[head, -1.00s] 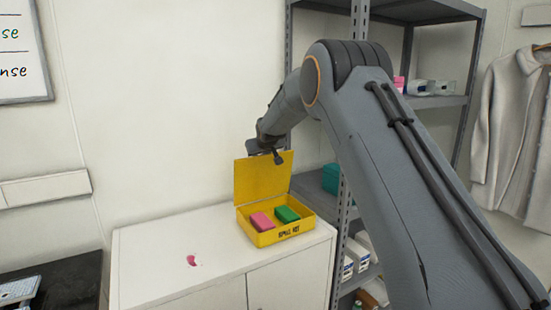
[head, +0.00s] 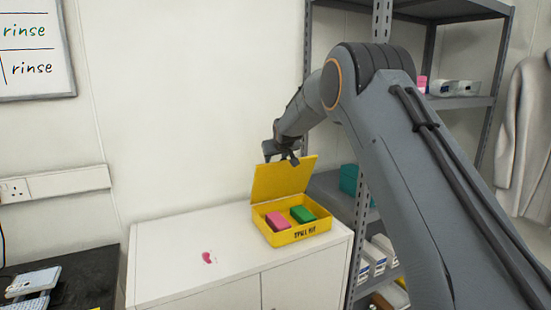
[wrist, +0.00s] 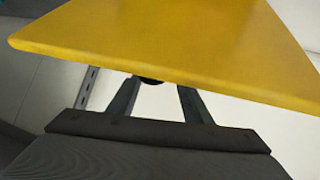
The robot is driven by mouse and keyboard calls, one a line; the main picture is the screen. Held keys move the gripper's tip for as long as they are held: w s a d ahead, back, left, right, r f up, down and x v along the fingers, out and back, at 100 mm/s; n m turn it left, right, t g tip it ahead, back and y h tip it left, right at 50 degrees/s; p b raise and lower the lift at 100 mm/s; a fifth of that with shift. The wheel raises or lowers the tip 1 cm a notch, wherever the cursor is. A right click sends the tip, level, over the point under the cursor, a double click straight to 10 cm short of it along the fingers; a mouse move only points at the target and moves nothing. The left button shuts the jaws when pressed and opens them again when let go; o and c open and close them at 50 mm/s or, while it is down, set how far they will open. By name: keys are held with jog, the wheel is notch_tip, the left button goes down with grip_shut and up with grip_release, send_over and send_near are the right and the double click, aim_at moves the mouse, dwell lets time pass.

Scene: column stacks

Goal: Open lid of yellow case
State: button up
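The yellow case (head: 279,240), marked as a spill kit, stands on the white cabinet. Its lid (head: 283,180) is raised and leans back a little past upright. Inside lie a pink block (head: 277,221) at left and a green block (head: 302,214) at right. My gripper (head: 283,158) is at the lid's top edge. In the wrist view the lid (wrist: 190,40) spans the top of the picture, and my gripper's fingers (wrist: 160,97) stand apart with nothing seen held. Their tips are partly hidden by the lid, so contact is not clear.
A grey shelf unit (head: 470,102) with boxes stands close at right. A dark table (head: 85,280) is at the lower left. A coat (head: 530,150) hangs far right.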

jog(key=a+b+v, duration=0.1)
jog(key=b+v, duration=0.1)
jog(key=v, duration=0.5)
jog(key=shift+s+d+r, duration=0.25)
jog(key=shift+s+d, duration=0.15)
jog(key=shift+d, duration=0.1)
